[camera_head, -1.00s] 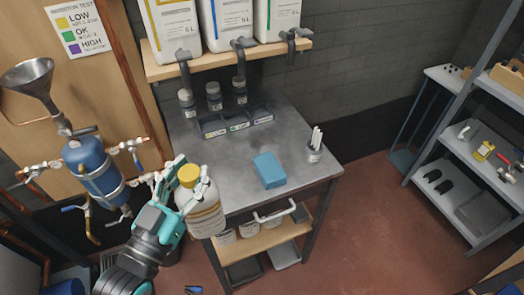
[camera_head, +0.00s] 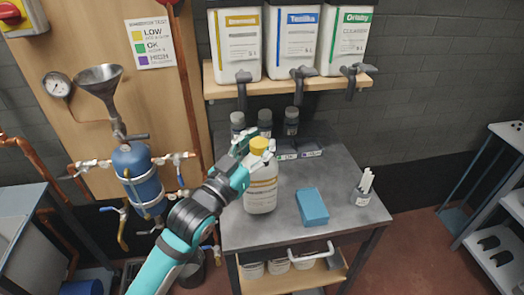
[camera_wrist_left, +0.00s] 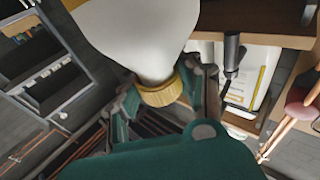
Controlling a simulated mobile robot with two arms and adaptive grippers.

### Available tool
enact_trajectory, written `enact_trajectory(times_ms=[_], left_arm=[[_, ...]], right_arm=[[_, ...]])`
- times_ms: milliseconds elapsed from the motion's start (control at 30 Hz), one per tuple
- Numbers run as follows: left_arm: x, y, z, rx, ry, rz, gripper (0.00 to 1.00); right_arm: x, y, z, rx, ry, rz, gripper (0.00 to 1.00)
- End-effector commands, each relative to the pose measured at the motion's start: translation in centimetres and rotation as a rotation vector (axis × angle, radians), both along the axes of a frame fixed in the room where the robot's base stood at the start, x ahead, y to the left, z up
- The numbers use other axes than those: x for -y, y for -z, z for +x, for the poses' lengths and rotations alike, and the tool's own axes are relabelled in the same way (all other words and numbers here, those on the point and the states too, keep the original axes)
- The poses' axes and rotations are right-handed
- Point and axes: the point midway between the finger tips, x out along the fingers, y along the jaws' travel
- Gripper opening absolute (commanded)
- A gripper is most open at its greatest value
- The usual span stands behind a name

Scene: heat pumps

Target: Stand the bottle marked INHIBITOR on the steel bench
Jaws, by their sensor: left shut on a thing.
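A white bottle with a yellow cap and yellow-striped label (camera_head: 261,190) is upright over the left front part of the steel bench (camera_head: 285,231). Its label is too small to read. My left gripper (camera_head: 250,150) is shut on it at the cap and neck. In the left wrist view, the yellow cap (camera_wrist_left: 162,92) is between the fingers and the white body (camera_wrist_left: 140,30) shows beyond. I cannot tell whether the bottle's base touches the bench top. My right gripper is out of view.
A blue block (camera_head: 311,207) lies right of the bottle, and a cup of white sticks (camera_head: 362,190) stands at the bench's right. A shelf of large containers (camera_head: 290,86) overhangs the rear.

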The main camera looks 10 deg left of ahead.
Motion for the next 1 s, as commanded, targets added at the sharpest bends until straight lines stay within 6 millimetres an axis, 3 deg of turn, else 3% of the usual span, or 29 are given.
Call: enact_trajectory(times_ms=[167,500,867,900,1000], left_arm=[[0.2,-0.1,1.5,0.005,0.002,-0.003,0.00],[0.2,3.4,1.5,0.005,0.002,-0.002,0.00],[0.2,3.8,1.5,0.006,0.002,-0.002,0.00],[0.2,4.0,1.5,0.000,0.002,0.000,0.38],[0.2,4.0,1.5,0.000,0.002,0.000,0.51]], right_arm=[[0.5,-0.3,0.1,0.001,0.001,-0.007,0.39],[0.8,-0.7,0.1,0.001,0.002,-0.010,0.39],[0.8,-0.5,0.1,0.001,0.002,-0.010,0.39],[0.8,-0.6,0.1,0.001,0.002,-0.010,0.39],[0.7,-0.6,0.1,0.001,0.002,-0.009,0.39]])
